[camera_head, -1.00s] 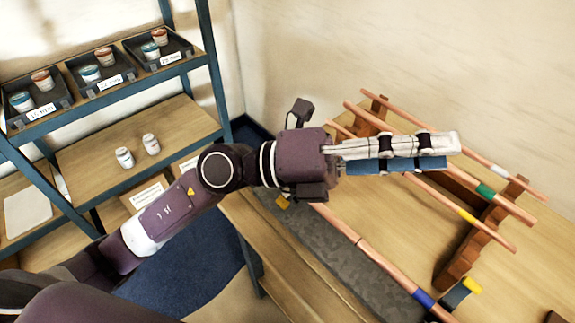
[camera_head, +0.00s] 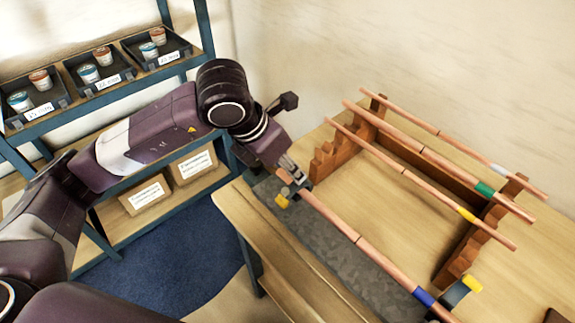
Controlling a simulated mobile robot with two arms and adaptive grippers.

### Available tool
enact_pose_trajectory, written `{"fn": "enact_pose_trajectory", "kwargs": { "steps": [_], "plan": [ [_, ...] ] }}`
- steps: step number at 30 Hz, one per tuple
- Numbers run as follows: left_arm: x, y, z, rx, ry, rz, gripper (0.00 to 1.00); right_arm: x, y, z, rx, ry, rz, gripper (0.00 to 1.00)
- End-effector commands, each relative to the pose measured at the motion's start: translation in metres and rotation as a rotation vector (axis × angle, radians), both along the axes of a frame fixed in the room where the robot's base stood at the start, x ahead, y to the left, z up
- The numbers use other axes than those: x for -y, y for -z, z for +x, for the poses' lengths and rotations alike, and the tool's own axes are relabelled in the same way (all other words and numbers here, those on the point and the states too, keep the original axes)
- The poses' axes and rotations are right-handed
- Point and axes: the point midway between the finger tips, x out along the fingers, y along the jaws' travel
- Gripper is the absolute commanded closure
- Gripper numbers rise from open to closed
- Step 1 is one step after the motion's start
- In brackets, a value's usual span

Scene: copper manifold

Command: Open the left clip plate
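The left clip plate (camera_head: 305,185) is a small dark piece with a yellow tab (camera_head: 281,201) at the upper left end of the front copper pipe (camera_head: 355,238). My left gripper (camera_head: 294,176) points down at this clip, its fingertips at or just above it. The fingers overlap the clip, so I cannot tell whether they touch it, how far apart they are, or whether the plate is open. A second dark clip (camera_head: 455,296) with a yellow tab (camera_head: 472,284) is at the pipe's lower right end. My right gripper is not in view.
A brown wooden rack (camera_head: 462,252) carries several copper pipes on the wooden table (camera_head: 365,195), right of my gripper. A grey mat (camera_head: 325,248) lies under the front pipe. A blue-framed shelf (camera_head: 60,118) with trays of cups stands at left.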

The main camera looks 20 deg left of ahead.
Motion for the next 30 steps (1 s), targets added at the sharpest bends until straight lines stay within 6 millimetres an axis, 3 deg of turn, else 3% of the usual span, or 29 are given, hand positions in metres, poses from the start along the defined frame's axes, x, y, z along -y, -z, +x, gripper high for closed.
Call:
{"fn": "enact_pose_trajectory", "kwargs": {
  "steps": [9,12,19,30],
  "plan": [
    [0.011,0.042,0.014,-0.004,0.002,-0.003,0.62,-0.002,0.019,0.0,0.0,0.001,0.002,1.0],
    [0.014,0.055,0.018,-0.001,0.003,-0.004,0.62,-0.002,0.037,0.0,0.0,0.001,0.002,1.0],
    [0.018,0.065,0.024,-0.001,0.003,-0.003,0.62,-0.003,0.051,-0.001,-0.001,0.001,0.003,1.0],
    [0.019,0.066,0.025,-0.003,0.004,-0.004,0.62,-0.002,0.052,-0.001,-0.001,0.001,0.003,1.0]
  ]
}}
